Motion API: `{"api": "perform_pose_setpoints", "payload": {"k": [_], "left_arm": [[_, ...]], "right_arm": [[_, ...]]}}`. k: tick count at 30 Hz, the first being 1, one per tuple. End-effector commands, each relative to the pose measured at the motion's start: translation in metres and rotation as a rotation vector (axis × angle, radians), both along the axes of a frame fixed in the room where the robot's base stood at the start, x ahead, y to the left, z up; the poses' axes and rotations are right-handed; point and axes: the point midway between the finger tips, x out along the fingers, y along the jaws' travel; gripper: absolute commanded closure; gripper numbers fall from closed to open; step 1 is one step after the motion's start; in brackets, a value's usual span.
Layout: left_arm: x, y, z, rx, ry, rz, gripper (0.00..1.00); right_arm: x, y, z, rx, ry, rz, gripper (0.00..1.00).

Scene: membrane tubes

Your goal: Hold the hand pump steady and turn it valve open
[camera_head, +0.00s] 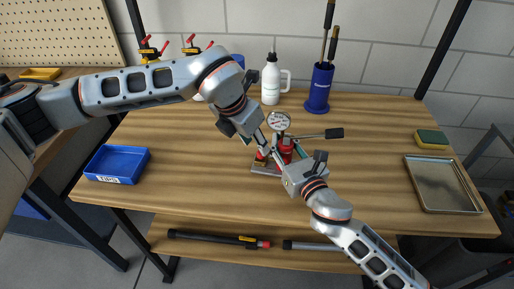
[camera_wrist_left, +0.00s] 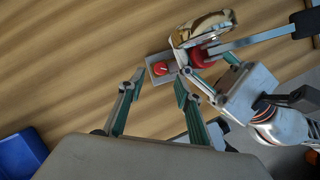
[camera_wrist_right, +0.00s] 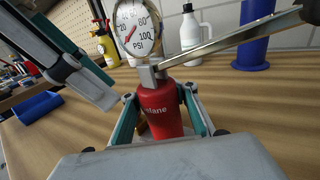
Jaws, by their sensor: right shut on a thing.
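The hand pump has a red cylinder body (camera_head: 286,147) on a metal base, with a round pressure gauge (camera_head: 279,121) and a long lever with a dark grip (camera_head: 334,133). My right gripper (camera_wrist_right: 160,112) is shut on the red cylinder, which stands upright between its fingers. The red valve knob (camera_wrist_left: 161,69) sits on the grey base block beside the cylinder. My left gripper (camera_wrist_left: 157,85) is open, its fingertips apart just short of the knob and pointing toward it. In the head view the knob is partly hidden by my left gripper (camera_head: 263,145).
A blue tray (camera_head: 117,164) stands at the left and a metal tray (camera_head: 443,184) at the right. A white bottle (camera_head: 271,83), a blue holder with tools (camera_head: 319,88) and a sponge (camera_head: 432,139) stand toward the back. The table front is mostly clear.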

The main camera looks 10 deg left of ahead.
Motion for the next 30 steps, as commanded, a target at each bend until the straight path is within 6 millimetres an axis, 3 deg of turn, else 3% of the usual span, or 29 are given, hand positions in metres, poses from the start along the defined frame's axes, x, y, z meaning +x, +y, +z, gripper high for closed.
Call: {"api": "perform_pose_setpoints", "payload": {"k": [9, 23, 30], "left_arm": [[-0.010, 0.008, 0.028, 0.002, 0.001, 0.002, 0.66], [-0.010, 0.010, 0.030, 0.008, 0.004, -0.011, 0.66], [-0.003, 0.020, 0.033, 0.051, 0.034, -0.198, 0.66]], "right_arm": [[-0.001, 0.001, -0.001, 0.000, 0.002, 0.001, 1.00], [-0.001, 0.001, -0.001, 0.000, 0.002, 0.001, 1.00], [-0.001, 0.001, -0.001, 0.000, 0.002, 0.001, 1.00]]}}
